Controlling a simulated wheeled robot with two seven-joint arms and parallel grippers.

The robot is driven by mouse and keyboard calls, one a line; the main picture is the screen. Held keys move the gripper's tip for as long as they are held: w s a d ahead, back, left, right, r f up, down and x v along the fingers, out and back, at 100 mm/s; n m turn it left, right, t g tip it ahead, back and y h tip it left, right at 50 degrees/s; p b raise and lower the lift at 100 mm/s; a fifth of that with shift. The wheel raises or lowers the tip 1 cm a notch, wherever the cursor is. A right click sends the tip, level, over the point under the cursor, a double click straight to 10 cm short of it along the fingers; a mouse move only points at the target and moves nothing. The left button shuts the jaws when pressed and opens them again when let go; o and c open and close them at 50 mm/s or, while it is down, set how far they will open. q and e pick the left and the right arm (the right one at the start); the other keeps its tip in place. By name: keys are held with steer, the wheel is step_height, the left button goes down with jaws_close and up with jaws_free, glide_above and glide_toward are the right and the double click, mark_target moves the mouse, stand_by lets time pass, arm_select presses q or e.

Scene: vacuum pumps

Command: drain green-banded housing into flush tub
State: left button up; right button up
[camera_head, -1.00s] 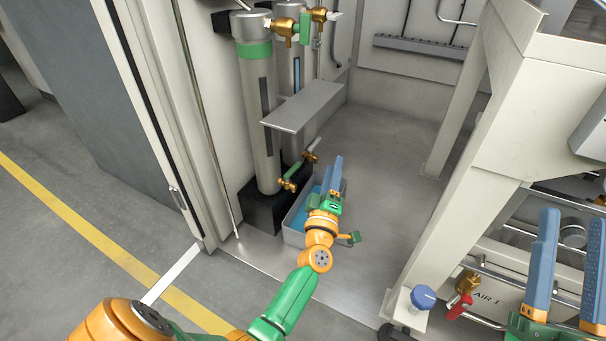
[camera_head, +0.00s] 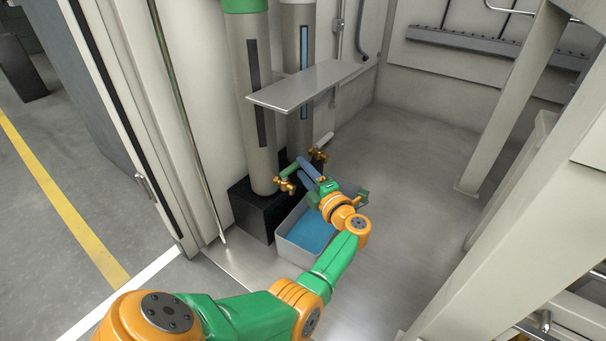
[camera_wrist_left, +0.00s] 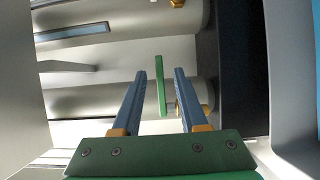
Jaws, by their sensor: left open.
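The green-banded housing (camera_head: 248,95) is an upright grey cylinder with a green band (camera_head: 245,5) at the top edge. Its brass drain valve (camera_head: 285,184) with a green lever (camera_head: 291,171) sits low at the front. The flush tub (camera_head: 287,250), a grey open box with blue liquid, stands on the floor below and right of it. My left gripper (camera_head: 309,170) is at the drain valve, above the tub's back end. In the left wrist view its fingers (camera_wrist_left: 159,72) are open, with the green lever (camera_wrist_left: 160,95) between them. Contact cannot be told. My right gripper is out of view.
A second housing (camera_head: 298,50) with a blue sight strip stands beside it, with its own low valve (camera_head: 318,154). A grey shelf plate (camera_head: 308,85) juts out above my gripper. Black base blocks (camera_head: 255,212) hold the housings. The floor to the right is clear up to beige frame legs.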

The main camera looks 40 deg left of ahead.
arm_select(q)
steer(key=shift+x, duration=0.95)
jaws_close()
stand_by(0.6)
